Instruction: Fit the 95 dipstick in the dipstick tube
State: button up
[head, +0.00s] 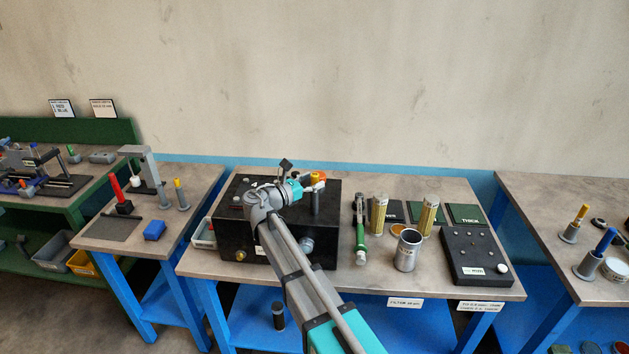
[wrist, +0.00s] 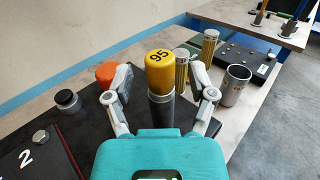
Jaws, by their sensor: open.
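The 95 dipstick shows as a yellow handle (wrist: 160,72) marked 95 in the wrist view. It stands upright, and its lower end meets the top of the dark grey dipstick tube (wrist: 161,108). I see no bare rod between them. My gripper (wrist: 162,86) is open, with one finger on each side of the handle and visible gaps. In the head view my gripper (head: 302,188) is over the black block (head: 335,238), and the tube (head: 315,203) rises from that block. The handle is partly hidden there by my gripper.
An orange cap (wrist: 106,73) is left of the handle, with a dark round knob (wrist: 67,100) farther left. Right of the block are a green-and-silver tool (head: 361,235), yellow filters (head: 378,214), a metal cup (head: 407,250) and a black panel (head: 478,257).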

jog(key=v, duration=1.1)
jog(key=shift+a, duration=0.1)
dwell(0.6)
jog(key=s+d+f+m+g+y, duration=0.2)
jog(key=d+f+m+g, duration=0.3)
jog(key=d, duration=0.7)
jog(key=s+d+f+m+g+y, duration=0.2)
jog(key=s+d+f+m+g, duration=0.15)
jog(key=d+f+m, duration=0.6)
jog(key=s+d+f+m+g+y, duration=0.4)
jog(key=s+d+m+y, duration=0.5)
jog(key=s+d+m, duration=0.2)
jog(key=shift+s+m, duration=0.4)
jog(key=shift+m, duration=0.25)
